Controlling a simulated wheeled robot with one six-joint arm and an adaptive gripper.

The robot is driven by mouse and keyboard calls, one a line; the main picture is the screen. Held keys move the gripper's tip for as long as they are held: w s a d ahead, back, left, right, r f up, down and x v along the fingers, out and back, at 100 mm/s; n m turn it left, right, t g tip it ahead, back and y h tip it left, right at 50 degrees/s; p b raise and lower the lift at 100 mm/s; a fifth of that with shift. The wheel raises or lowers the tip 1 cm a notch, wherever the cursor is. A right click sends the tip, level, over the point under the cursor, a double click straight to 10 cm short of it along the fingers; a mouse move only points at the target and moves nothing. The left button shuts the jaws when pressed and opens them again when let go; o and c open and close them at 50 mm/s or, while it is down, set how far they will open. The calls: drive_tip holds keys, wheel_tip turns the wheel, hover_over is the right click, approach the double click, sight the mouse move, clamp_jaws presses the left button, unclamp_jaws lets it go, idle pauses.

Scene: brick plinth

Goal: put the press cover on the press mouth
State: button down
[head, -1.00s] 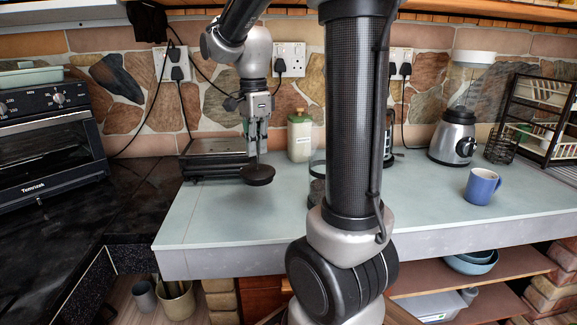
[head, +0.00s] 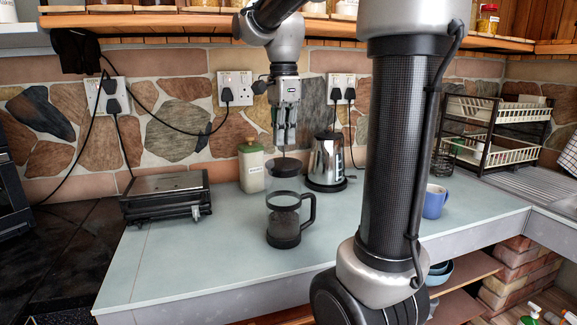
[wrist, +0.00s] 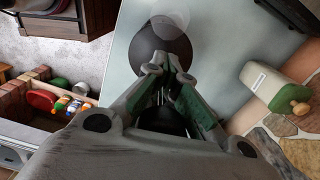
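My gripper (head: 285,138) points down above the counter and is shut on the thin stem of the press cover. The press cover (head: 284,168), a dark round disc, hangs below the fingertips. In the wrist view the cover (wrist: 153,48) is a dark disc beyond the fingers (wrist: 165,85). The press (head: 285,238), a glass jug with a dark base and a black handle on its right, stands upright on the counter. The cover appears above the press mouth in the head view; whether it is centred or touching, I cannot tell. A clear round rim shows partly past the cover in the wrist view.
A cream canister (head: 252,172) with a green lid stands behind left of the press. A steel kettle (head: 327,163) stands behind right. A flat dark-topped appliance (head: 165,197) is at left. The counter (head: 190,265) in front is clear.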

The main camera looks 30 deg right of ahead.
sight(284, 161)
drive_tip(key=shift+f, duration=2.65)
drive_tip(key=shift+f, duration=0.1)
drive_tip(key=c, duration=1.6)
unclamp_jaws()
drive_tip(key=shift+c, duration=0.2)
